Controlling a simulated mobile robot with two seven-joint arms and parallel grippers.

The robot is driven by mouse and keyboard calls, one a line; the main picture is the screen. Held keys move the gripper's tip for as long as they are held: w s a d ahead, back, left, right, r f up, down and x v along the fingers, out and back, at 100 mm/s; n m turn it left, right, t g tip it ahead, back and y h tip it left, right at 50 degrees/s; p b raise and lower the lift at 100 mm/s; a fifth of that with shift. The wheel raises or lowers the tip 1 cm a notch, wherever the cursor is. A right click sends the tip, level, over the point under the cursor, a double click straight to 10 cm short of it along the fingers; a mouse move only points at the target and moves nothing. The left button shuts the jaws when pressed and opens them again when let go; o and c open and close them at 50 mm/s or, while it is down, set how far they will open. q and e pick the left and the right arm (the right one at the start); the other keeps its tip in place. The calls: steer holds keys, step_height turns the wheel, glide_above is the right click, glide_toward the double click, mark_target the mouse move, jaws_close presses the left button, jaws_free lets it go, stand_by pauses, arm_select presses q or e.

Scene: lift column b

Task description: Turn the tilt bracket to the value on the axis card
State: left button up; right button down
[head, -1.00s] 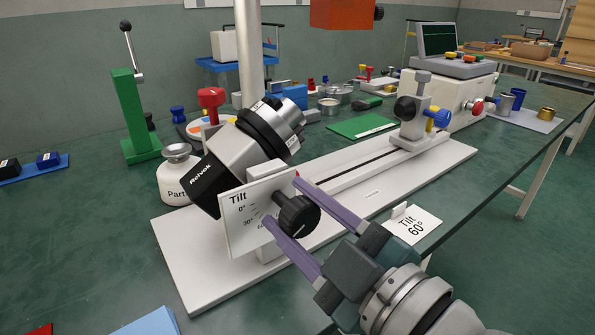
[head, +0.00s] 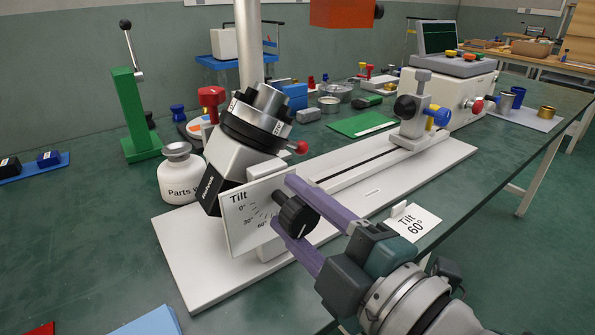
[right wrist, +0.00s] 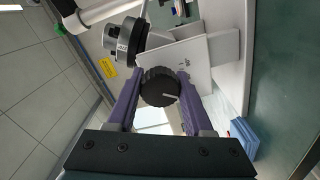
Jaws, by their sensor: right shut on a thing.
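The tilt bracket holds a silver and black camera-like instrument (head: 238,140) above the white "Tilt" scale plate (head: 250,212), which reads 0°, 30°, 60°. The instrument leans up and slightly right. A black knurled knob (head: 297,213) sits at the plate's right edge. My right gripper (head: 288,205) is shut on the knob, with one purple finger on each side. The right wrist view shows the knob (right wrist: 159,86) between both fingers, with a white line on its face. I cannot read the exact angle. The axis card (head: 411,222) reads "Tilt 60°". My left gripper is out of view.
The bracket stands on a long white base (head: 190,265) on the green table. A grey clamp post (head: 412,115) stands at the rail's far end. A white "Parts" bottle (head: 180,178) is close behind left, and a green lever stand (head: 130,115) is farther left.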

steer(key=shift+n, duration=0.4)
stand_by(0.3)
steer(key=shift+c, duration=1.5)
jaws_free()
steer(key=p+v, duration=0.1)
steer(key=v, duration=0.9)
